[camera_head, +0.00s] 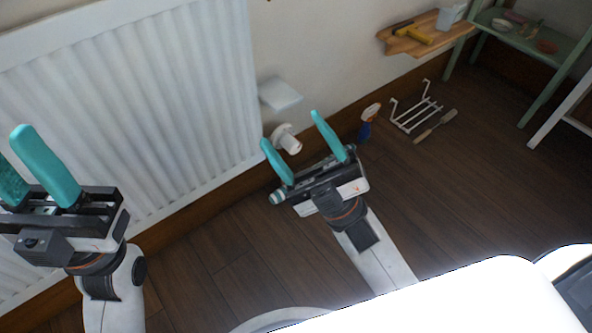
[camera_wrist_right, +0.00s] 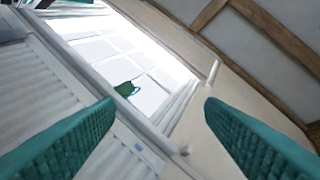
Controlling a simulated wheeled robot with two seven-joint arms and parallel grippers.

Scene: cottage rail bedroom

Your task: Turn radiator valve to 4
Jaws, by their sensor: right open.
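The white radiator valve (camera_head: 287,139) sticks out near the lower right end of the white radiator (camera_head: 150,90) in the head view. Any number on its head is too small to read. My right gripper (camera_head: 290,128) is open, its teal fingers apart. In the picture the valve shows between and beyond its fingertips; I cannot tell the gap in depth. The right wrist view shows the two fingers (camera_wrist_right: 158,105) apart with nothing between them, and no valve. My left gripper (camera_head: 12,146) is at the left edge in front of the radiator, fingers apart, one partly cut off.
A small white shelf-like piece (camera_head: 281,94) is on the wall above the valve. A spray bottle (camera_head: 368,122), a white rack (camera_head: 415,115) and a brush-like tool (camera_head: 435,125) are on the wooden floor to the right. A wooden shelf (camera_head: 455,32) and green stand (camera_head: 545,62) are further right.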

